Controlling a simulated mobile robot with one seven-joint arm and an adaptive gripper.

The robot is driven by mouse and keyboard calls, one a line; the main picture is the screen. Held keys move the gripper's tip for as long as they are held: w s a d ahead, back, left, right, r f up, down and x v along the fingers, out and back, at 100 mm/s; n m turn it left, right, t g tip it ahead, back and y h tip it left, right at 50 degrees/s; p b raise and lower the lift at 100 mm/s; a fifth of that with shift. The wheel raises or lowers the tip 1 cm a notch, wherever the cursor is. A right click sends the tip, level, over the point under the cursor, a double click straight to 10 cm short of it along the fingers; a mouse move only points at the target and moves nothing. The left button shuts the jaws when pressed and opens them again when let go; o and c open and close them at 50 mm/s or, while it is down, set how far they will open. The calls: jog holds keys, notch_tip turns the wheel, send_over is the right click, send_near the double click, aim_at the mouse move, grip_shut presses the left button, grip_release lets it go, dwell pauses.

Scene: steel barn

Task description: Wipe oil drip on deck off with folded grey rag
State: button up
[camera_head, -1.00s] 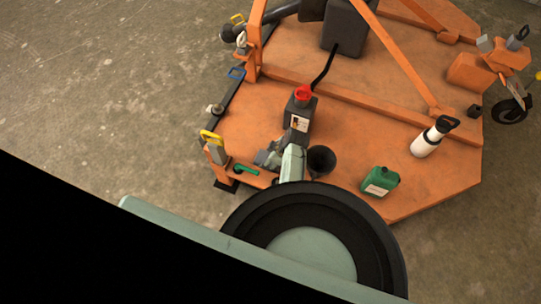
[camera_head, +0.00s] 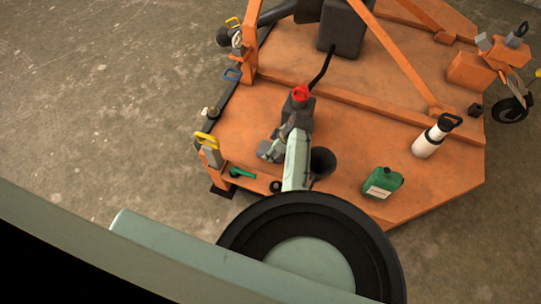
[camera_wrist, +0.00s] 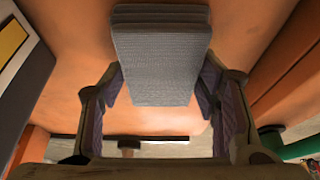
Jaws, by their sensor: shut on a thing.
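The folded grey rag (camera_wrist: 163,60) is held between the two fingers of my gripper (camera_wrist: 161,88) in the wrist view, its layered folds at the far end. Below and beyond it is the orange deck (camera_wrist: 85,20). In the head view my gripper (camera_head: 272,148) is low over the orange deck (camera_head: 370,145), just left of and in front of a dark jug with a red cap (camera_head: 300,93). My arm covers part of that jug. I cannot make out the oil drip in either view; the rag or my arm may hide it. Whether the rag touches the deck is unclear.
A black funnel (camera_head: 322,160) stands right beside my arm. A green can (camera_head: 382,183) and a white bottle with a black top (camera_head: 430,138) stand to the right. A green-handled item (camera_head: 242,173) lies near the left edge. Orange frame bars cross the rear deck.

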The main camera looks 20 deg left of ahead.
jog(key=shift+w, duration=0.55)
jog(key=shift+r, duration=0.1)
notch_tip(320, 180, up, 6)
jog(key=p, duration=0.5)
jog(key=shift+r+p, duration=1.25)
jog(key=shift+r, duration=0.15)
